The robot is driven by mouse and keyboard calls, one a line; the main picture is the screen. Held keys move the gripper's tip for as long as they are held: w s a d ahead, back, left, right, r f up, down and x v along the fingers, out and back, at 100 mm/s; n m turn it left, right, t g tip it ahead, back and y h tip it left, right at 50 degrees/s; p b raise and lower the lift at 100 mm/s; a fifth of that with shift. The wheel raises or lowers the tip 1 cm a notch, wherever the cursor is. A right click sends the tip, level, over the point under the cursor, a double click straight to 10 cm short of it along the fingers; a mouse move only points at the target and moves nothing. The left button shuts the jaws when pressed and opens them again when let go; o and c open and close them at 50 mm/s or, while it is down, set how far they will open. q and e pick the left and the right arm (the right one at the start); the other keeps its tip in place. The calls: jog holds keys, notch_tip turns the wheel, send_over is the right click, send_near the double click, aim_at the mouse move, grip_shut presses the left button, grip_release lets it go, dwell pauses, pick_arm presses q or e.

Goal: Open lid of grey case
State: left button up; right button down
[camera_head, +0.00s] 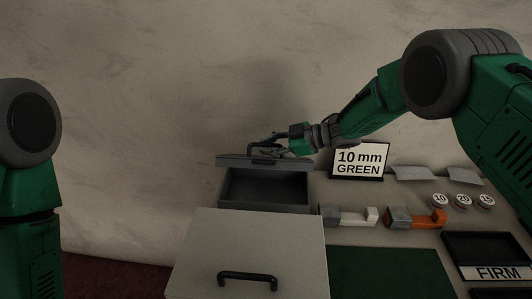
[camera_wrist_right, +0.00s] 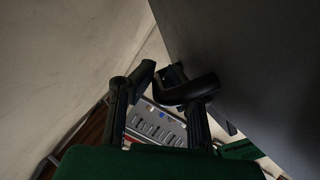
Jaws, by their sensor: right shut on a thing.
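The grey case (camera_head: 268,188) stands at the back of the table, with its dark inside showing. Its lid (camera_head: 232,161) is raised at the back edge, seen nearly edge-on, with a black handle (camera_head: 263,147) on it. My right gripper (camera_head: 272,145) is at this handle and shut on it. In the right wrist view the fingers (camera_wrist_right: 165,88) close around the black handle (camera_wrist_right: 192,90), beside the large dark face of the lid (camera_wrist_right: 245,60). My left gripper is out of view; only part of that arm shows at the left edge.
A pale case lid (camera_head: 250,240) with a black handle stands in front of the grey case. To the right are a "10 mm GREEN" sign (camera_head: 359,162), clamp-like blocks (camera_head: 414,217), numbered round pieces (camera_head: 463,201), a dark tray (camera_head: 485,247) and a green mat (camera_head: 390,273).

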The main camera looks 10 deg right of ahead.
jog(key=shift+w+r, duration=0.1)
jog(key=shift+w, duration=0.05)
dwell(0.3)
jog(key=c, duration=1.9)
grip_release()
jog(key=shift+d, duration=0.1)
jog(key=v, duration=1.2)
jog(key=shift+d+f, duration=0.1)
jog(key=shift+f, duration=0.1)
